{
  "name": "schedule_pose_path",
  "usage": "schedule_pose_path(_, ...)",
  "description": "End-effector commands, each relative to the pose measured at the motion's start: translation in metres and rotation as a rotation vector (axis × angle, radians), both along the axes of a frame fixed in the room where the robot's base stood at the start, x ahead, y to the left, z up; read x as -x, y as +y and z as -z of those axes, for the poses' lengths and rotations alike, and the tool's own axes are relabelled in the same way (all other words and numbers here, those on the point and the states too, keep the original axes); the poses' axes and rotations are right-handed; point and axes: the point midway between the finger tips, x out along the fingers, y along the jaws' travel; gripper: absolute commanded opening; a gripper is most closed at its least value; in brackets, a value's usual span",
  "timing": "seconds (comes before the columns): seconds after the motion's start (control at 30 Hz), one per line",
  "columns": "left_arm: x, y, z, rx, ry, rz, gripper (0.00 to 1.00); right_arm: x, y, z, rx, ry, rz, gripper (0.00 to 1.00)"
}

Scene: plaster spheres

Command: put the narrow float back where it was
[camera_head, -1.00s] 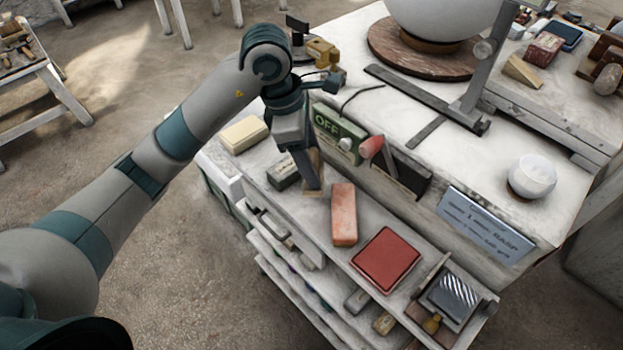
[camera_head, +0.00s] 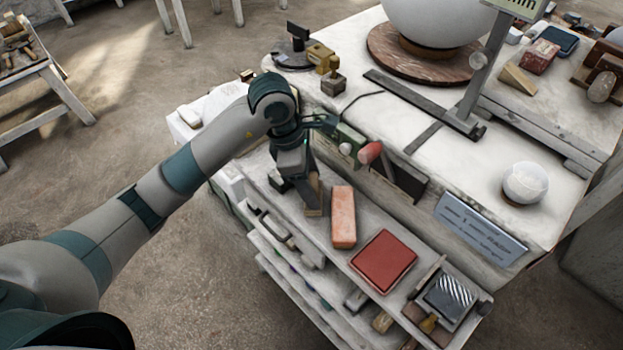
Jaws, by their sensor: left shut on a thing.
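My left gripper (camera_head: 311,206) points down at the upper shelf of the bench front, left of an orange-pink block (camera_head: 343,217). It is shut on a narrow brown wooden piece (camera_head: 314,193), which I take to be the narrow float. Its lower end is at or just above the shelf; I cannot tell if it touches. Gripper and wrist hide much of it and the shelf behind. A square red pad (camera_head: 383,261) lies right of the orange-pink block. My right gripper is not in view.
A green switch box (camera_head: 347,141) with a red knob (camera_head: 370,152) stands close behind the gripper. A metal gauge stand (camera_head: 470,105), a large white sphere (camera_head: 440,18) and a small one (camera_head: 525,182) occupy the bench top. A tray (camera_head: 448,300) sits at the shelf's right end.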

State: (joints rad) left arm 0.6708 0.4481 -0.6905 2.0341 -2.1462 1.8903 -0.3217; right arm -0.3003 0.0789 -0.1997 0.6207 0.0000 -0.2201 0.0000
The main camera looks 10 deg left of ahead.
Motion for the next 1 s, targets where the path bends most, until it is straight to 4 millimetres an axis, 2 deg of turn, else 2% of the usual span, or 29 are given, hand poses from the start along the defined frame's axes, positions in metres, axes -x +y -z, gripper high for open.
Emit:
schedule_pose_path(0.47, -0.0005, -0.0002, 0.0066, 0.001, -0.002, 0.0, 0.3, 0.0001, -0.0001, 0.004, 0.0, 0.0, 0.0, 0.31)
schedule_pose_path(0.5, -0.0003, -0.0002, 0.0052, 0.001, -0.001, 0.001, 0.68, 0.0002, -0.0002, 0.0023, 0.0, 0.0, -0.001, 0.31)
schedule_pose_path(0.53, -0.0002, -0.0002, 0.0051, 0.001, -0.001, 0.001, 0.75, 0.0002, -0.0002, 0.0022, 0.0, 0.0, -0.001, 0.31)
schedule_pose_path(1.0, -0.0002, -0.0001, 0.0017, 0.0, -0.001, 0.0, 0.77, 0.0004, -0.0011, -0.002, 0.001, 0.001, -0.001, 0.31)
